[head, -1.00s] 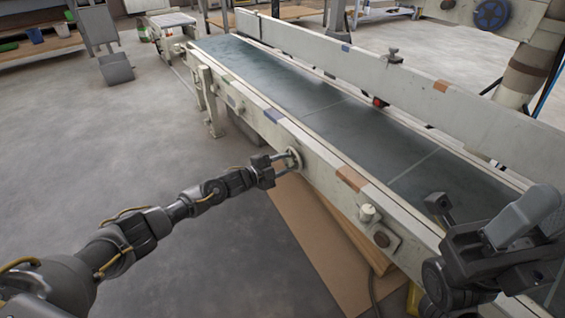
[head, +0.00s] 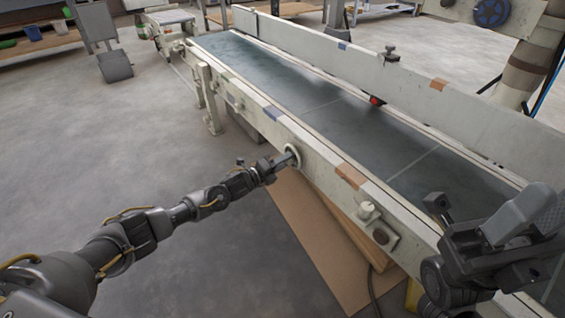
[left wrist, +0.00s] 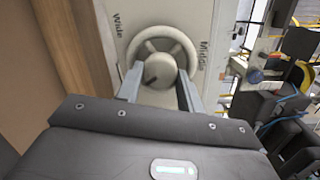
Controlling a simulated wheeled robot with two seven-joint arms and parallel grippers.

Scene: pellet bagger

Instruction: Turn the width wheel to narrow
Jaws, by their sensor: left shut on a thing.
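The width wheel (head: 292,156) is a small pale round wheel on the near side rail of the conveyor. In the left wrist view the wheel (left wrist: 160,44) has a pale rim, a round hub and a dark pointer mark on the hub's lower left. The word "Wide" is printed at its upper left and "Middle" at its upper right; no "narrow" label shows. My left gripper (head: 285,160) is at the wheel, its two fingers (left wrist: 158,84) on either side of the hub, shut on it. My right arm's end (head: 490,235) is at the lower right, its jaw state unclear.
The conveyor's dark belt (head: 330,115) runs behind the wheel between pale rails. A pale knob (head: 367,211) sits on the same rail to the right. A brown board (head: 310,235) lies below. The floor at left (head: 120,160) is clear.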

